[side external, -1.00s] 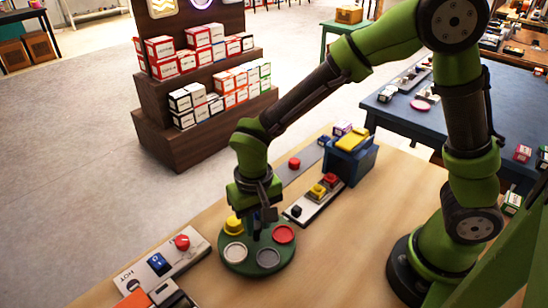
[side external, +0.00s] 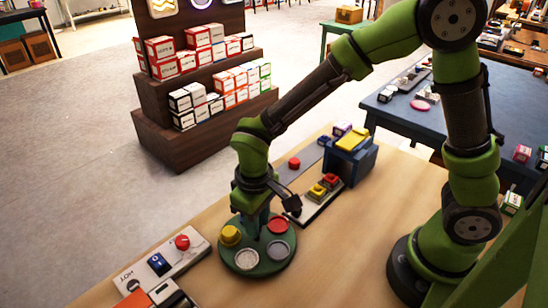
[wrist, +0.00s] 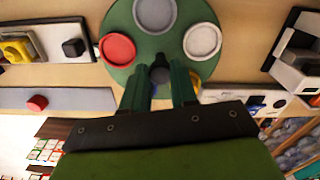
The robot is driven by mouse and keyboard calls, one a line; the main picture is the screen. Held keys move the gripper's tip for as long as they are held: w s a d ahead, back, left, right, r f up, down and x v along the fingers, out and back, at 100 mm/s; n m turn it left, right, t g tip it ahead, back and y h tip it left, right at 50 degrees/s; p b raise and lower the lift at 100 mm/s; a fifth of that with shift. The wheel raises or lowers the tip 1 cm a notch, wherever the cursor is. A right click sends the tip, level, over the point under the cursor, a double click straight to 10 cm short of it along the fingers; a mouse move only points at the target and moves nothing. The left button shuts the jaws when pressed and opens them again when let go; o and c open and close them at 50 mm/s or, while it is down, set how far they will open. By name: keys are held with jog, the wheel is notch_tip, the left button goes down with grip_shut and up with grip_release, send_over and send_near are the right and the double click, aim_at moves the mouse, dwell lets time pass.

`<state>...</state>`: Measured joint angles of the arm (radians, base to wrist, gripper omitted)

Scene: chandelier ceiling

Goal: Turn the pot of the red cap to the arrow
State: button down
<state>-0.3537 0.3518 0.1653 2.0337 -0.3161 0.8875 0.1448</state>
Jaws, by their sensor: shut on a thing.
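A round green turntable (side external: 262,268) sits on the wooden table and carries several round pots near its rim. The pot with the red cap (side external: 278,226) is at its back right in the side view and at the left in the wrist view (wrist: 118,48). A yellow pot (side external: 230,235) is at the left, a white one (side external: 247,259) at the front and a grey one (side external: 278,249) at the right. My gripper (side external: 259,230) points down at the turntable's middle, shut on the dark central knob (wrist: 160,74). I cannot make out the arrow.
A panel with a red button (side external: 182,242) and blue switch lies left of the turntable. A strip with red and yellow buttons (side external: 318,190) and a blue box (side external: 352,160) lie behind right. Bare table lies to the right.

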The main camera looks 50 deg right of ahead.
jog(key=shift+r+n, duration=0.1)
jog(key=shift+n, duration=1)
jog(key=c, duration=0.9)
grip_release()
notch_tip(320, 180, up, 17)
jog(key=shift+f, duration=0.1)
